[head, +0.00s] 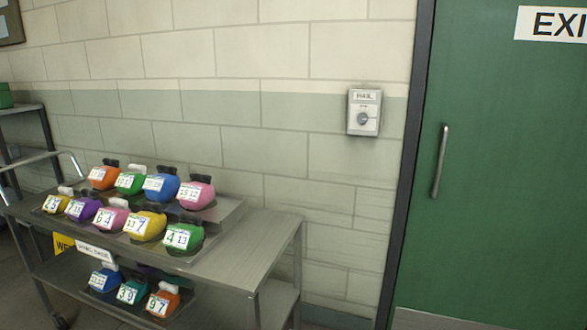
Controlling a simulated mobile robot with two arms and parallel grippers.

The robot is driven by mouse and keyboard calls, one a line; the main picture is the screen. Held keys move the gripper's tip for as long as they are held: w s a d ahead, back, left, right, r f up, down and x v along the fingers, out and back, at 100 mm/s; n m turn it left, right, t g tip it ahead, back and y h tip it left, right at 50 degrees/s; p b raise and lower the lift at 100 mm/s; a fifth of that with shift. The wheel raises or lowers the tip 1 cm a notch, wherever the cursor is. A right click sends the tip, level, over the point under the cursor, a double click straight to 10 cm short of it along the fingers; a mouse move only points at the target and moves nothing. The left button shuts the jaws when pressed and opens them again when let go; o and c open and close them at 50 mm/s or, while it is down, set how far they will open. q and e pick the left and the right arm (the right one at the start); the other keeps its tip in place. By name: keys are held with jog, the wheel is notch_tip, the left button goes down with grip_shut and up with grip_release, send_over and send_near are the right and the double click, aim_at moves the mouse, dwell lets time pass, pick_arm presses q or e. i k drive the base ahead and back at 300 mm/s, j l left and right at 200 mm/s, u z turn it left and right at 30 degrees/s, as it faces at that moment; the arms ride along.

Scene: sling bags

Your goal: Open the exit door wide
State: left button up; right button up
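The green exit door (510,180) fills the right side of the head view and looks shut in its dark frame (409,170). A vertical metal pull handle (440,161) is near its left edge. Part of a white sign (550,24) reading "EXI" shows at the top right; the rest is cut off. A metal kick plate (440,319) runs along the lower part of the door. Neither of my grippers is in view, and nothing touches the handle.
A grey metal cart (262,246) with several coloured numbered bags on two levels stands at the left, against the wall. A grey box with a dial (364,112) is on the wall left of the door. A shelf (22,108) is at the far left.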

aim_at(494, 237)
jog(key=z, duration=1.35)
jog(key=i+l+u, duration=0.15)
jog(key=i, duration=0.3)
jog(key=i+l+u, duration=0.2)
jog(key=i+l, duration=0.2)
